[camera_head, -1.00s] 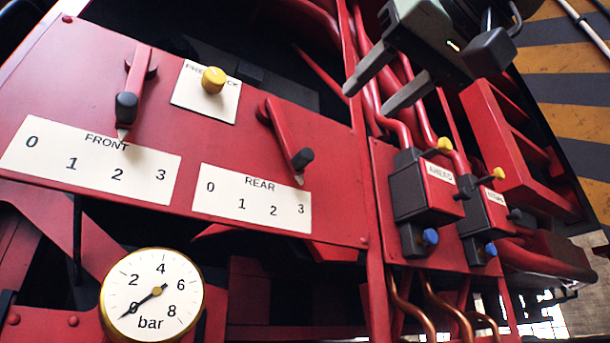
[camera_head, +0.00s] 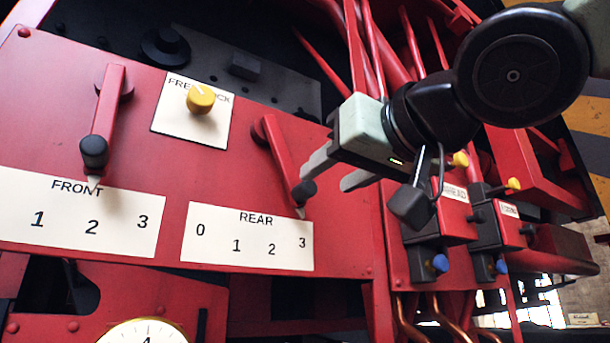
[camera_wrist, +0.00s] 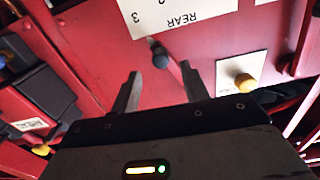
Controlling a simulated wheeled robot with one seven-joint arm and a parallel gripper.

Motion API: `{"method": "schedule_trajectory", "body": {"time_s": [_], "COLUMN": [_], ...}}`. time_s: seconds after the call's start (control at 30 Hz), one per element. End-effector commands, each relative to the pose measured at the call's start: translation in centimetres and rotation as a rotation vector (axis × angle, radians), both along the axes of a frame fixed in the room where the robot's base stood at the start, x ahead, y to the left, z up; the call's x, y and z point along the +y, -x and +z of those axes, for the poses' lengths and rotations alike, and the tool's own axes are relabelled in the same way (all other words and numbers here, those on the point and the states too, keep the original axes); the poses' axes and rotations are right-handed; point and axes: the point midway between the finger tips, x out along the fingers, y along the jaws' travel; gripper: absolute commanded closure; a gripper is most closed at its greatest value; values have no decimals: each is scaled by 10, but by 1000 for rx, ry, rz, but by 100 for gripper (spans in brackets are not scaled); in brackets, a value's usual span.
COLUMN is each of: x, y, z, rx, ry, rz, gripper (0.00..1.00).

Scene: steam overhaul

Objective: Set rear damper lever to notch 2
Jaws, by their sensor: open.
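The rear damper lever (camera_head: 283,160) is a red arm with a black knob (camera_head: 304,191) and a pale pointer tip. Its pointer stands at the 3 on the white REAR scale plate (camera_head: 215,250), marked 0 to 3. My gripper (camera_head: 330,177) is open at the lever's right side, with its fingers pointing left toward the knob. In the head view one finger overlaps the lever near the knob; contact cannot be told. In the wrist view the black knob (camera_wrist: 160,58) shows beyond and between the two open fingertips (camera_wrist: 161,75), with nothing held.
The front lever (camera_head: 104,115) with its FRONT plate (camera_head: 60,232) is at left. A yellow knob (camera_head: 201,99) on a white plate sits between the levers. Valve blocks (camera_head: 455,225) with yellow and blue knobs and red pipes are at right. A gauge (camera_head: 147,333) is below.

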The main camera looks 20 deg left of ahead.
Motion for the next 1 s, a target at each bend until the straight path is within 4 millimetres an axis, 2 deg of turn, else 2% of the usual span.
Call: {"method": "schedule_trajectory", "body": {"time_s": [0.2,0.4,0.8,0.83,0.9,1.0], "x": [34,52,58,58,58,58], "y": [-29,-45,-50,-50,-50,-50], "z": [2,2,1,1,1,1], "rx": [-2,-1,-3,-3,-3,-2], "ry": [1,-1,-2,-2,-2,-2], "rz": [0,0,1,1,0,0], "gripper": [55,55,55,58,77,100]}}
